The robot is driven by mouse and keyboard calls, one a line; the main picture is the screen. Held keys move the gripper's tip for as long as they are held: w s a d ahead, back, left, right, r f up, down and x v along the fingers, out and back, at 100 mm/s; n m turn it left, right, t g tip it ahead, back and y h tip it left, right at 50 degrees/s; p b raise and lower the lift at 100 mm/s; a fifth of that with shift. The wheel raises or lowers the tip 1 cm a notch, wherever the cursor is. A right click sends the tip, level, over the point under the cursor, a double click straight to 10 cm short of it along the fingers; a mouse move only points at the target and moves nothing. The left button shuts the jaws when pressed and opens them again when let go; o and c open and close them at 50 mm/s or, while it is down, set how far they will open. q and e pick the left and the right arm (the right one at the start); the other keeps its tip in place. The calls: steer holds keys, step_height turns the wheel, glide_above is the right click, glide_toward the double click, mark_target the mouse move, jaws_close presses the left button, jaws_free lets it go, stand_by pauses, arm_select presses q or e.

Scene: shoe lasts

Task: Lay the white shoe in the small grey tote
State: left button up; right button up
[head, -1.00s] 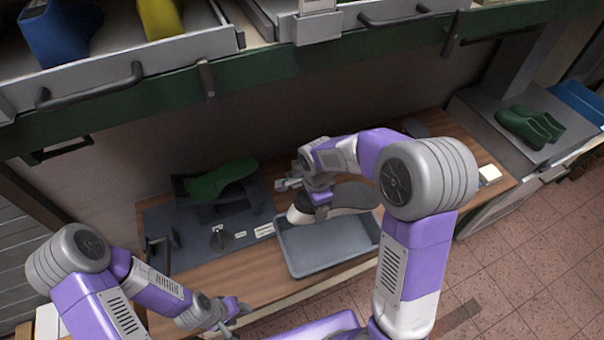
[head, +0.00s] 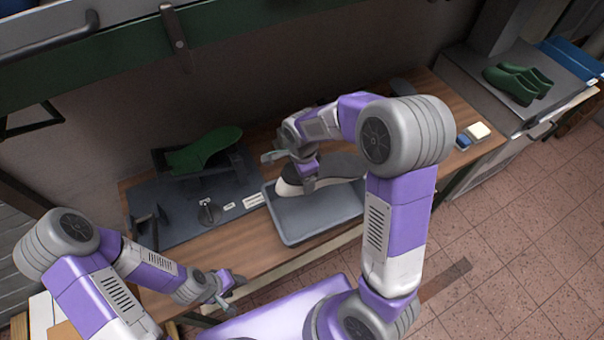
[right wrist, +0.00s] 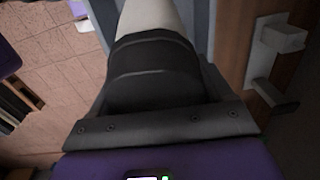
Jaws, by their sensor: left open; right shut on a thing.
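The white shoe (head: 287,183) is held by my right gripper (head: 303,178) over the back part of the small grey tote (head: 290,238). Its dark, flat side faces up and its white end points left. I cannot tell whether it touches the tote. In the right wrist view, the dark fingers (right wrist: 152,70) are shut on the shoe, and a pale part of it (right wrist: 152,14) shows beyond them. My left gripper (head: 230,283) is open and empty at the table's front edge, left of the tote.
A green shoe (head: 205,148) lies on a dark stand on the grey mat (head: 180,215) at left. Green clogs (head: 518,82) rest on a grey surface at right. A small pale block (head: 479,131) sits at the table's right end. A green shelf beam (head: 120,65) crosses above the table.

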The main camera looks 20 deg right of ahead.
steer(key=shift+a, duration=0.2)
steer(key=shift+a, duration=0.3)
stand_by(0.4)
step_height(320, 180, down, 7)
steer(key=s+b, duration=0.1)
steer(key=b, duration=0.5)
steer(key=shift+a, duration=0.25)
stand_by(0.8)
steer(key=shift+f+b, duration=0.15)
steer(key=shift+b, duration=0.15)
steer(key=o, duration=1.3)
steer(key=shift+o, duration=0.2)
steer(key=shift+s, duration=0.1)
